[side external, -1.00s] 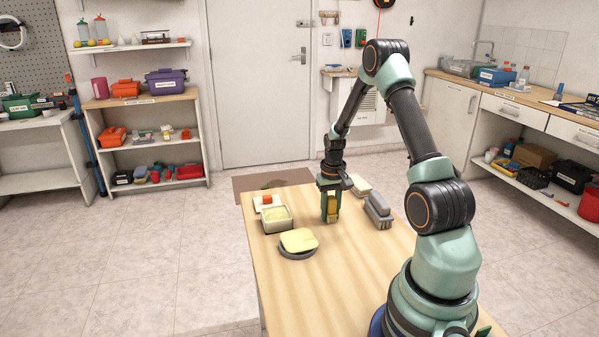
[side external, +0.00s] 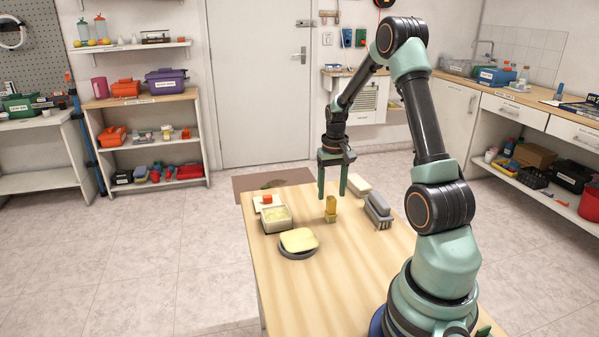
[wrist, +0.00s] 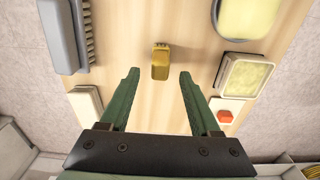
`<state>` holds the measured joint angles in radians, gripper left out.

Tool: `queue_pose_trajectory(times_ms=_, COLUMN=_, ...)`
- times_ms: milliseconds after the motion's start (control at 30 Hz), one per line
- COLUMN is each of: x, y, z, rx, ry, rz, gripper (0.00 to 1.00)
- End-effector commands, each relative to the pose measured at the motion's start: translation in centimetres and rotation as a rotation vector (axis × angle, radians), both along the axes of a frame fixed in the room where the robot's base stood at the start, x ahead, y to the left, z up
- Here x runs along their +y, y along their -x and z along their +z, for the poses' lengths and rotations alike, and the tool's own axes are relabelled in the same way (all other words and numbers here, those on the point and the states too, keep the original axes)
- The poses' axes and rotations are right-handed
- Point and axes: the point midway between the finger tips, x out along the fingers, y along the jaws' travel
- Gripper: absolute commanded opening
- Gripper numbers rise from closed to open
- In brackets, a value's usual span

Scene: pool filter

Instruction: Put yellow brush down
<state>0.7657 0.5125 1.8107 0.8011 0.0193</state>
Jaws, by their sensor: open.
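The yellow brush (side external: 331,208) stands upright on the wooden table, with its handle up. In the wrist view the yellow brush (wrist: 161,62) lies beyond and between the fingertips, apart from both. My gripper (side external: 333,196) is open and empty, with its green fingers above and around the top of the brush in the side view. In the wrist view my gripper (wrist: 158,75) shows wide-spread fingers with clear table between them.
A grey brush (side external: 378,210) and a pale block (side external: 358,186) are on the right. On the left are a box with a pale yellow filling (side external: 276,218), a yellow pad on a grey dish (side external: 298,241), and an orange-red piece on a white plate (side external: 267,199). The table front (side external: 330,280) is clear.

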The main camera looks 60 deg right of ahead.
Motion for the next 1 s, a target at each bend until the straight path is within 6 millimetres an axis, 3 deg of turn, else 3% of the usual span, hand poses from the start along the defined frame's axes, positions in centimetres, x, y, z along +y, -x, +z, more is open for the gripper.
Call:
queue_pose_trajectory(times_ms=133, x=0.0, y=0.0, z=2.8, rx=-0.004, ry=0.004, rz=0.0, gripper=0.63)
queue_pose_trajectory(times_ms=367, x=0.1, y=-0.1, z=4.7, rx=-0.003, ry=0.003, rz=0.004, gripper=0.63)
queue_pose_trajectory(times_ms=467, x=1.3, y=-0.6, z=5.9, rx=-0.015, ry=0.015, rz=0.032, gripper=0.63)
queue_pose_trajectory(times_ms=567, x=3.8, y=-1.7, z=7.9, rx=-0.047, ry=0.041, rz=0.096, gripper=0.63)
queue_pose_trajectory(times_ms=733, x=10.6, y=-3.0, z=12.1, rx=-0.127, ry=0.095, rz=0.257, gripper=0.63)
queue_pose_trajectory(times_ms=1000, x=21.0, y=-1.7, z=16.3, rx=-0.277, ry=0.158, rz=0.514, gripper=0.63)
